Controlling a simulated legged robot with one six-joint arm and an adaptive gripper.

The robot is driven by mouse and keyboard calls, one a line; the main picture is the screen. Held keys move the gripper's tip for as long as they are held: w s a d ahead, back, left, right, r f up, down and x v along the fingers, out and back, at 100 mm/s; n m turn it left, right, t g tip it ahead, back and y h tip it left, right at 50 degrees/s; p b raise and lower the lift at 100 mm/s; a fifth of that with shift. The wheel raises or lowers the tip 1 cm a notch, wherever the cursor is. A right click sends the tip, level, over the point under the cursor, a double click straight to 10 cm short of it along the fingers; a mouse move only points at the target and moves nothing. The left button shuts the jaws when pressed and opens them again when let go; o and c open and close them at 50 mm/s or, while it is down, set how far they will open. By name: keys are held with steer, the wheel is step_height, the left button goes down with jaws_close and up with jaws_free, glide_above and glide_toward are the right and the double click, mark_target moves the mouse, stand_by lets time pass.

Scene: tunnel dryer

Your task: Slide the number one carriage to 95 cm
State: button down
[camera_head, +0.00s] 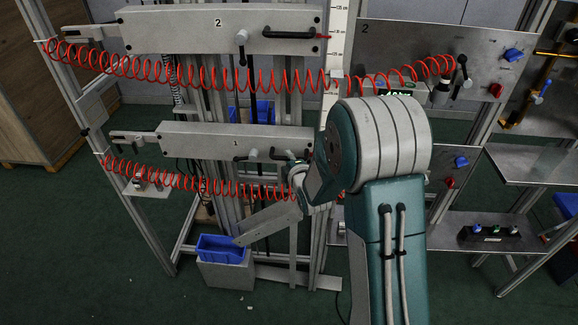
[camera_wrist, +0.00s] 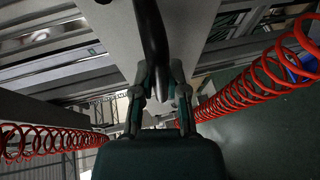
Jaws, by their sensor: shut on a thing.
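The number one carriage (camera_head: 205,140) is the lower grey plate marked 1, level on the vertical rails in the head view. The number two carriage (camera_head: 200,30) is above it. A vertical white scale (camera_head: 337,45) with cm marks runs to the right of the carriages; my arm covers its lower part. In the wrist view my gripper (camera_wrist: 160,85) is shut on a black handle (camera_wrist: 150,30), with one finger on each side. The handle stands on the pale carriage plate (camera_wrist: 115,28). In the head view my arm hides most of the grip.
Red coiled hoses (camera_head: 200,182) hang across both carriages and pass close to my gripper in the wrist view (camera_wrist: 245,90). A control panel (camera_head: 400,45) is at the right. A blue bin (camera_head: 222,248) stands below. Green floor at the left is open.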

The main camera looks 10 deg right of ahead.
steer(key=shift+r, duration=0.15)
steer(key=c, duration=0.6)
jaws_free()
steer(key=shift+c, duration=0.2)
steer(key=shift+a, duration=0.1)
steer(key=v, duration=1.1)
steer(key=shift+s, duration=0.4)
